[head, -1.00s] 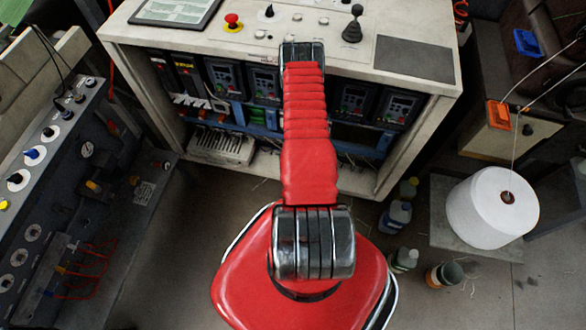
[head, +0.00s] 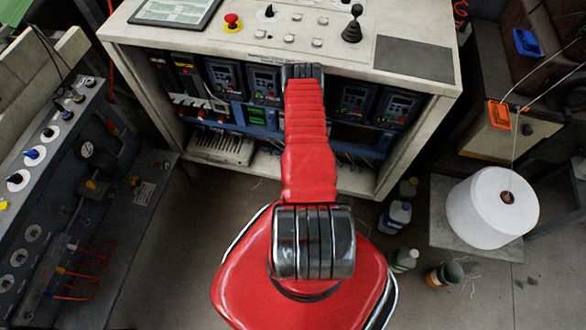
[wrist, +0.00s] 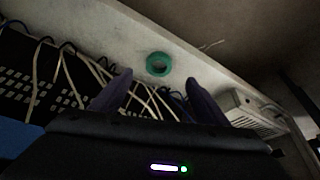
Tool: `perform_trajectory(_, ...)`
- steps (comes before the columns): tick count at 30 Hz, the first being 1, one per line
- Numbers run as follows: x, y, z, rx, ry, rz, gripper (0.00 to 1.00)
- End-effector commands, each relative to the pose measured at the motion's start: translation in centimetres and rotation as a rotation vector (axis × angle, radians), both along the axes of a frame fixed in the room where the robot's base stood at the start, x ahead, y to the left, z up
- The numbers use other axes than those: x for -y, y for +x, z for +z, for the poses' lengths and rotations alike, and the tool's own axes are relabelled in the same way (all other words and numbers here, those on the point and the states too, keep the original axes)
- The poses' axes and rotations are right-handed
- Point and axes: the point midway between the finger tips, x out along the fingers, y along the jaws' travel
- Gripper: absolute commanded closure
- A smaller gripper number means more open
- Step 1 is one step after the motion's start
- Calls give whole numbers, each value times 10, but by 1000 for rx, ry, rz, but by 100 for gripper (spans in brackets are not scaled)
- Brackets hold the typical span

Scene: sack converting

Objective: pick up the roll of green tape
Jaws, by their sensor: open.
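The roll of green tape (wrist: 159,64) shows in the wrist view as a small green ring on a pale ledge, just beyond my fingertips and between them in the picture. My gripper (wrist: 158,84) has its two dark fingers spread apart, with nothing between them that I can see. The tape looks apart from both fingers. In the head view I cannot make out the tape. My red arm reaches into the cabinet's open front there, and its end is hidden.
The pale control cabinet (head: 420,165) holds drives and wiring. Loose cables (wrist: 65,75) run left of the fingers, and a white vented unit (wrist: 255,112) sits at right. A white thread cone (head: 480,210) and several bottles stand on the right.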

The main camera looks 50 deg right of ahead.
Motion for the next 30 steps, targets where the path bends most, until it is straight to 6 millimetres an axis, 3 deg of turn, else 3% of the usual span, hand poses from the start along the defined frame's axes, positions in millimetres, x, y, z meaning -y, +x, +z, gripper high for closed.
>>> perform_trajectory(12, 10, 11, -37, 0, 0, 0, 32)
perform_trajectory(30, 15, 15, -48, 1, -1, 0, 32)
